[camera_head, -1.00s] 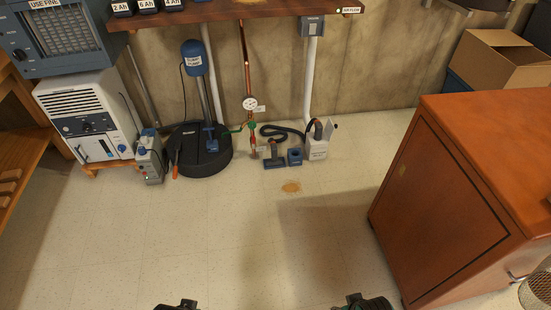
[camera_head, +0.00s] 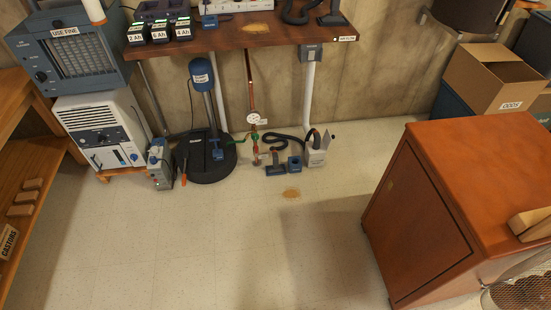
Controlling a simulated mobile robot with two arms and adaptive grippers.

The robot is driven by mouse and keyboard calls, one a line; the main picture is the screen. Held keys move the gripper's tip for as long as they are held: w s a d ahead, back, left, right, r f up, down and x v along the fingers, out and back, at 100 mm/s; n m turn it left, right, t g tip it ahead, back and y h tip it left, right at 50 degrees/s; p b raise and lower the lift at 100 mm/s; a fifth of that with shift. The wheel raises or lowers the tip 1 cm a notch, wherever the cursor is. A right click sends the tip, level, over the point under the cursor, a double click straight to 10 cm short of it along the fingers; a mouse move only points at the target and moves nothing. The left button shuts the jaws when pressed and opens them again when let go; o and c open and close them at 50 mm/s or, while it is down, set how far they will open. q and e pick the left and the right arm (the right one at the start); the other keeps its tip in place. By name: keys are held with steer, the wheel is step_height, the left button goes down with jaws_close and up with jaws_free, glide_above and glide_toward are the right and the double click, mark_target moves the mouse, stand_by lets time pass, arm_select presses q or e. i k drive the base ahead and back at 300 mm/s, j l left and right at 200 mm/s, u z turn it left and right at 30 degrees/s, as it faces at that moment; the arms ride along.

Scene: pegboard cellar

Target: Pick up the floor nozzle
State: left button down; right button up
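A dark blue-grey nozzle (camera_head: 276,168) with a wide flat foot and a short upright neck rests on the floor near the wall. A small blue block-like piece (camera_head: 295,164) with a dark opening is just to its right. A black hose (camera_head: 284,139) curves behind them to a pale grey vacuum-like unit (camera_head: 316,154). A similar dark nozzle (camera_head: 333,17) lies on the bench top by another hose. Neither of my grippers is in view.
The wooden bench (camera_head: 235,36) overhangs the wall side. A black round base with a blue pump (camera_head: 205,160) stands left of the nozzle. An orange-brown cabinet (camera_head: 425,225) blocks the right. The floor (camera_head: 230,240) in front is clear, with a tan stain (camera_head: 291,194).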

mark_target(276, 168)
steer(key=i+u, duration=0.1)
steer(key=i, duration=1.3)
